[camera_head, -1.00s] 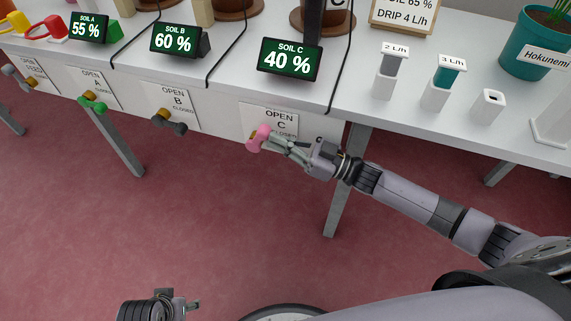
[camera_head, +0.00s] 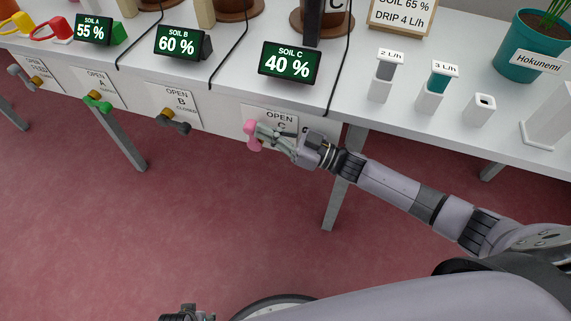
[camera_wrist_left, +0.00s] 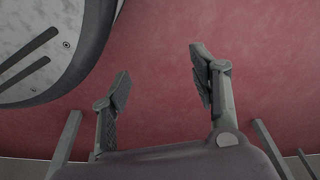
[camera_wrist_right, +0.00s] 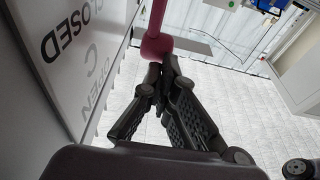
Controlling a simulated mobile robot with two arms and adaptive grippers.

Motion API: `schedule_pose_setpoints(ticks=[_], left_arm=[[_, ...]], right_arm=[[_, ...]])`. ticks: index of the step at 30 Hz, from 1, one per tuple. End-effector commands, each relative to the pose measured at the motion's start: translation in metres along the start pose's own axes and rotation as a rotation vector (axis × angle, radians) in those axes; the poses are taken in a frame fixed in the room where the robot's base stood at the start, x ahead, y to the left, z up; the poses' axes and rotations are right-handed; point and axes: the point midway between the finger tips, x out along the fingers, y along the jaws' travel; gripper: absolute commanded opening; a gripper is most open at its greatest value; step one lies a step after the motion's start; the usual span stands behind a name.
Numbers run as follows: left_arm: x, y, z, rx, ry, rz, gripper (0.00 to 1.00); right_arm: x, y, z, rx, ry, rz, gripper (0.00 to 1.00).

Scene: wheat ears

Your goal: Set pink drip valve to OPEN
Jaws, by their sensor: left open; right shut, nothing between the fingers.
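The pink drip valve (camera_head: 252,136) sits on the front panel below the SOIL C display, at the plate (camera_head: 281,117) marked OPEN, C and CLOSED. Its handle looks close to upright, slightly tilted. My right gripper (camera_head: 264,132) is shut and empty, its fingertips right beside the handle on its right side. In the right wrist view the shut fingertips (camera_wrist_right: 166,68) are at the pink knob (camera_wrist_right: 157,46); I cannot tell if they touch. The valve's pivot is hidden. My left gripper (camera_wrist_left: 160,72) is open and empty, low over the floor.
A table leg (camera_head: 342,190) stands below my right forearm. The SOIL C display (camera_head: 290,64) stands above. The red floor in front is clear.

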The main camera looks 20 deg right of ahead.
Motion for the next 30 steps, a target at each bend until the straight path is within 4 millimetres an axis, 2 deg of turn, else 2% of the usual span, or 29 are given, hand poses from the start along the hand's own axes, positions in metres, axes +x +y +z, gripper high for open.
schedule_pose_setpoints(ticks=[8,23,26,30], left_arm=[[0.008,0.001,0.009,0.002,-0.006,0.001,0.56],[0.009,0.001,0.010,0.002,-0.006,0.001,0.56],[0.008,0.001,0.009,0.001,-0.006,0.002,0.56],[0.008,0.001,0.009,0.001,-0.006,0.001,0.56]], right_arm=[[0.008,0.001,-0.004,-0.001,0.004,0.000,0.00],[0.011,0.001,-0.007,-0.002,0.013,0.000,0.00],[0.007,0.001,-0.008,-0.002,0.014,0.001,0.00],[-0.013,0.001,-0.005,-0.001,0.008,0.001,0.00]])
